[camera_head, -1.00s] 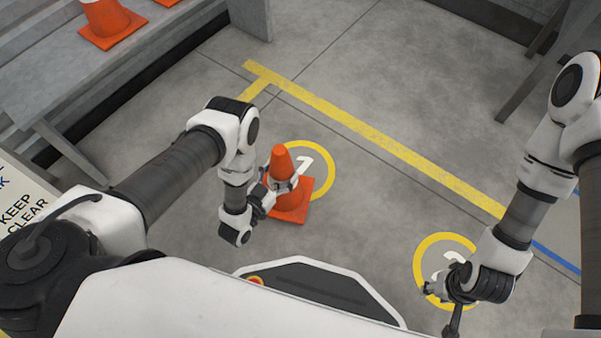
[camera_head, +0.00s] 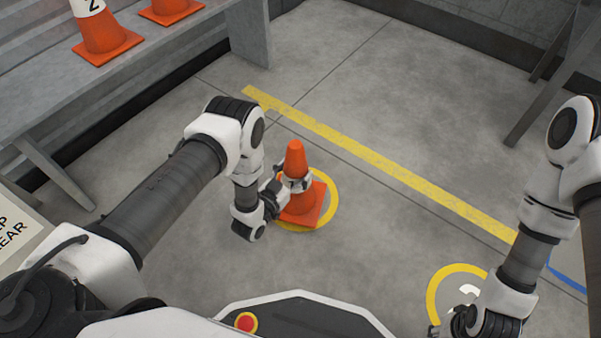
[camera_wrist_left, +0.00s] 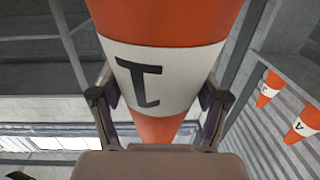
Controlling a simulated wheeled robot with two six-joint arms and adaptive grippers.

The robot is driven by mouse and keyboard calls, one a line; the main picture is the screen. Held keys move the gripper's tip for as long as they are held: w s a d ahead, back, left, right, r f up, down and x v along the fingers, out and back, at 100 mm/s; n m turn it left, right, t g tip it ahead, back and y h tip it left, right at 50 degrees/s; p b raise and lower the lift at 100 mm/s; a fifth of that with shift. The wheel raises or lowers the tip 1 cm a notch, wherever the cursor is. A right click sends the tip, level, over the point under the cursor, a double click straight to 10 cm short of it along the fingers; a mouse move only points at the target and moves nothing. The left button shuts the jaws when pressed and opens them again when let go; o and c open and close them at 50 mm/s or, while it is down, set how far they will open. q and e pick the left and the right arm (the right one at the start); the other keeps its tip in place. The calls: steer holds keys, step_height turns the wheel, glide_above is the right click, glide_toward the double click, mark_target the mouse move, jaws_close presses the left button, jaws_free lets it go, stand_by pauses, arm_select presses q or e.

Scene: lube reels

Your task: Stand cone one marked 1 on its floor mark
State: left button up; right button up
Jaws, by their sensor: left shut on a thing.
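Cone one (camera_head: 299,204) is orange with a square base and appears upright. My left gripper (camera_head: 292,183) is shut on it around its white band. In the left wrist view cone one (camera_wrist_left: 160,75) fills the middle, its "1" upside down, with a finger of my left gripper (camera_wrist_left: 158,105) on each side. The cone's floor mark, a yellow ring (camera_head: 333,196), shows around the base; its number is hidden behind the cone. I cannot tell whether the base touches the floor. My right gripper (camera_head: 440,331) is at the bottom edge, its jaws unclear.
Orange cones, one marked 2 (camera_head: 104,36) and another (camera_head: 170,8), stand on a grey bench (camera_head: 55,92) at the upper left. A second yellow ring (camera_head: 433,290) lies partly under my right arm. A yellow line (camera_head: 380,166) crosses the floor. The floor beyond it is clear.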

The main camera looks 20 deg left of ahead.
arm_select(q)
steer(key=x, duration=0.1)
steer(key=b+x, duration=0.1)
steer(key=x, duration=0.1)
steer(key=shift+w+a+f, duration=0.15)
steer(key=shift+w+a, duration=0.1)
steer(key=shift+w, duration=0.2)
step_height(320, 180, down, 4)
steer(key=b, duration=0.3)
steer(key=shift+w+r, duration=0.1)
steer(key=shift+r, duration=0.1)
steer(key=o, duration=1.8)
